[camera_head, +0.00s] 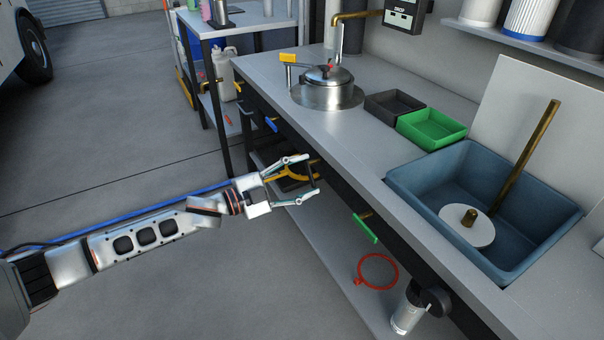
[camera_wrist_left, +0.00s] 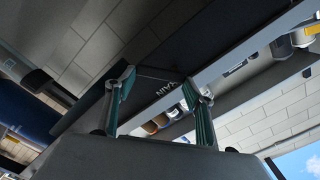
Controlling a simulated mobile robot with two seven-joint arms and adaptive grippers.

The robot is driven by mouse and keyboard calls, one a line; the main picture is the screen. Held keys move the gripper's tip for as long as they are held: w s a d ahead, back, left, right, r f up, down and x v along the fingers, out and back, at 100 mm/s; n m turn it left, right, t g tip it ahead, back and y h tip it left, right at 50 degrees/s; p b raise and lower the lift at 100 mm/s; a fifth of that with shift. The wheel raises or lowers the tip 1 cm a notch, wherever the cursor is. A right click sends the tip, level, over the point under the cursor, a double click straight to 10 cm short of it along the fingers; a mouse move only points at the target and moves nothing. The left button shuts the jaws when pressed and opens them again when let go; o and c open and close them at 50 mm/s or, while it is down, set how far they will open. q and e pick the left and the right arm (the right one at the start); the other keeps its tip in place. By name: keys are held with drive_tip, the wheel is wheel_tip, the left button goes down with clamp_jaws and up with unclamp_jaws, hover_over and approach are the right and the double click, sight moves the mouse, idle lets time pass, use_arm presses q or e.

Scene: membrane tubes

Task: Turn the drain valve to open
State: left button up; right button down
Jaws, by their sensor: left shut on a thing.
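My left gripper (camera_head: 312,176) reaches in from the left to the front of the bench, its two fingers spread around something at the panel under the worktop edge. A brass stub (camera_head: 314,162) shows by the upper fingertip, and I take it for part of the drain valve. The valve's handle is mostly hidden by the fingers, so its turn angle cannot be told. In the left wrist view the teal finger pads (camera_wrist_left: 160,102) stand apart, and part of a white label ending in "AIN" (camera_wrist_left: 168,88) shows on the dark panel between them. My right gripper is out of view.
Along the bench front are a blue handle (camera_head: 271,124) and a green handle (camera_head: 364,228). A yellow-orange piece (camera_head: 283,177) lies behind my fingers. The lower shelf holds a red ring (camera_head: 377,272) and a clear cylinder (camera_head: 408,308). A blue sink (camera_head: 420,190) is set in the worktop.

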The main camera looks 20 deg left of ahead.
use_arm(q)
drive_tip(key=m, duration=0.2)
drive_tip(key=shift+w+a+f+m, duration=0.1)
drive_tip(key=shift+a+f+m, duration=0.05)
drive_tip(key=shift+f+m, duration=0.2)
drive_tip(key=shift+w+a+f+m, duration=0.15)
drive_tip(key=shift+a+m, duration=0.05)
drive_tip(key=shift+m, duration=1)
drive_tip(key=shift+w+a+f+m, duration=0.15)
drive_tip(key=shift+a+m, duration=0.05)
drive_tip(key=shift+m, duration=0.95)
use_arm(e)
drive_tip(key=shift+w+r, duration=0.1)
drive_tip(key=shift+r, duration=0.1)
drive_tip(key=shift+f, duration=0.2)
use_arm(q)
drive_tip(key=o, duration=1.1)
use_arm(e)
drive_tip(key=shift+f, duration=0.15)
